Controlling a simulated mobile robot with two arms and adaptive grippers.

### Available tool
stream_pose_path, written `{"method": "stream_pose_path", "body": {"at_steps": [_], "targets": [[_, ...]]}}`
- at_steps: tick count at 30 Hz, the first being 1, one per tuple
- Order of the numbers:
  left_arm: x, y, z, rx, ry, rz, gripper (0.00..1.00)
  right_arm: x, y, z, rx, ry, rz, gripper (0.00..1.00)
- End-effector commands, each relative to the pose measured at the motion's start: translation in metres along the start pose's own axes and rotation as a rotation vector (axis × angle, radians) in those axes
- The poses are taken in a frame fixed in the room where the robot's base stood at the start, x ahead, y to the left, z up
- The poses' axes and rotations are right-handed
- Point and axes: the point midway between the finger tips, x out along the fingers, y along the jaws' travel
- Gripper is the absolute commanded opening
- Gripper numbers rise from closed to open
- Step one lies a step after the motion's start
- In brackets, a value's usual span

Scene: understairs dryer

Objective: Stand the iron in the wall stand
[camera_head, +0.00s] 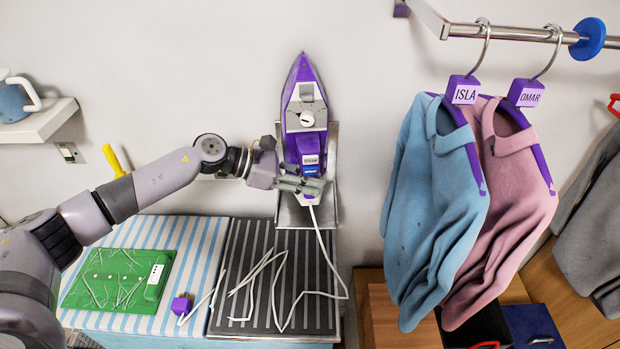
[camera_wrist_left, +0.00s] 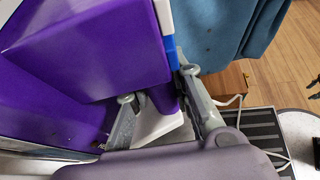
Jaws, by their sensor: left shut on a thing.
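The purple iron (camera_head: 304,100) is upright with its tip up, in front of the metal wall stand (camera_head: 334,165). The stand's back plate and side edges show around the iron's lower half. My left gripper (camera_head: 302,184) is shut on the iron near its lower end, and the iron also shows in the left wrist view (camera_wrist_left: 95,60) between the fingers (camera_wrist_left: 160,110). I cannot tell whether the iron's heel rests on the stand's base. A white cord (camera_head: 325,245) hangs from its bottom. My right gripper is not in view.
A striped ironing surface (camera_head: 205,245) lies below, with a dark striped mat (camera_head: 310,315), a green board (camera_head: 120,279) and a purple plug (camera_head: 181,304). Blue (camera_head: 430,200) and pink (camera_head: 515,200) shirts hang to the right, close to the stand. A shelf (camera_head: 45,122) is at far left.

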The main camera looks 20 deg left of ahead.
Motion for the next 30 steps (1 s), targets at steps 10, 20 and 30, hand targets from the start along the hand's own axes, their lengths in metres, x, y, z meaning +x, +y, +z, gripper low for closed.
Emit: {"method": "stream_pose_path", "body": {"at_steps": [10, 20, 30], "targets": [[0.008, 0.001, -0.017, -0.013, -0.002, 0.013, 0.0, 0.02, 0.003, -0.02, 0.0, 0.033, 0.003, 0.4], [0.02, 0.001, -0.043, -0.012, -0.003, 0.014, 0.0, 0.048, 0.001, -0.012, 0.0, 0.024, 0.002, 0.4], [0.022, 0.001, -0.047, -0.012, -0.003, 0.014, 0.0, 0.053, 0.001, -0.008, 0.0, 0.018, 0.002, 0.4]]}}
